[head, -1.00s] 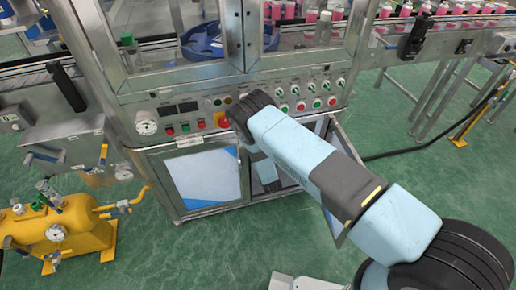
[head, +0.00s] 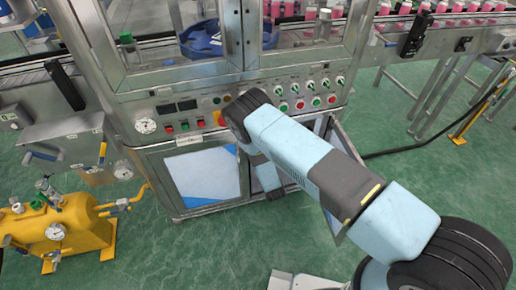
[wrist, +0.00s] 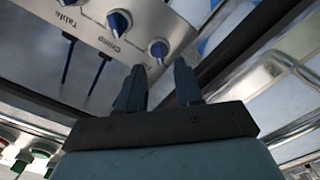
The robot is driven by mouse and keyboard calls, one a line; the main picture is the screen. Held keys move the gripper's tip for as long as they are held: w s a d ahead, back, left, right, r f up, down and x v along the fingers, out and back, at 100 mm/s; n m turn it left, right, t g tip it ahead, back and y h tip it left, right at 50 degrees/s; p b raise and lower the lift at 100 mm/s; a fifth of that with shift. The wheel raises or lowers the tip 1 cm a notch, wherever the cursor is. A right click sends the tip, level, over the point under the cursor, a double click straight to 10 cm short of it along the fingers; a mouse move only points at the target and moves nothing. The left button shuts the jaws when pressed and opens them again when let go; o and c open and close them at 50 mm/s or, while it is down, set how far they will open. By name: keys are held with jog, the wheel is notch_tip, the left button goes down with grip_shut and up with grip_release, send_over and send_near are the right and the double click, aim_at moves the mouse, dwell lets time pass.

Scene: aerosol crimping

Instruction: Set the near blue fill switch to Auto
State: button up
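In the wrist view a grey panel (wrist: 178,14) carries blue knobs in a slanting row. The closest blue knob (wrist: 158,48) sits just beyond my gripper (wrist: 160,66), roughly in line with the gap between its fingers. A second blue knob (wrist: 119,22) is further left, beside the word "Crimp", and a third is cut by the top edge near "Table". The fingers are apart with nothing between them. I cannot read the closest knob's label or setting, nor tell whether a fingertip touches it. In the head view my arm hides the knobs and the fingers.
In the head view the machine's control panel (head: 183,124) has buttons, displays and a gauge. A cabinet door (head: 335,190) stands open below, beside my arm. A yellow tank (head: 62,232) stands at left. A conveyor (head: 440,28) with pink bottles runs at right. Green floor is clear in front.

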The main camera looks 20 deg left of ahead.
jog(key=v, duration=0.8)
jog(key=shift+s+d, duration=0.25)
jog(key=shift+s, duration=0.05)
jog(key=shift+d, duration=0.1)
